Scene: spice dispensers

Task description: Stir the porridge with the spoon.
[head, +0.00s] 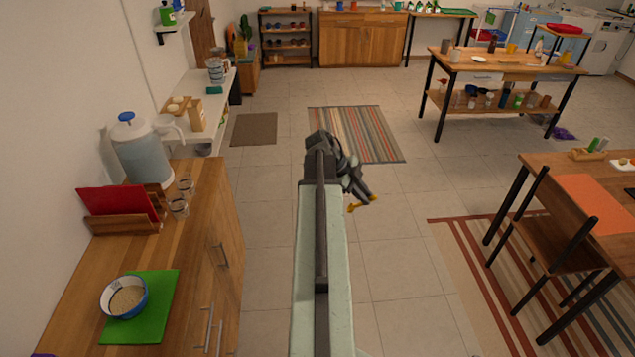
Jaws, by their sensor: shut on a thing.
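The porridge (127,299) is a beige mass in a white and blue bowl (108,301). The bowl stands on a green mat (150,318) on the wooden counter at the lower left. My gripper (361,199) is out over the tiled floor, well to the right of the counter and away from the bowl. It is shut on a small yellow thing, which looks like the spoon (354,208). Most of the spoon is hidden by the gripper or too small to make out.
A red book on a wooden stand (112,208), a water dispenser (140,155) and glasses (178,206) stand behind the bowl on the wooden counter (205,225). A table and chair (548,225) are at the right. The floor between is clear.

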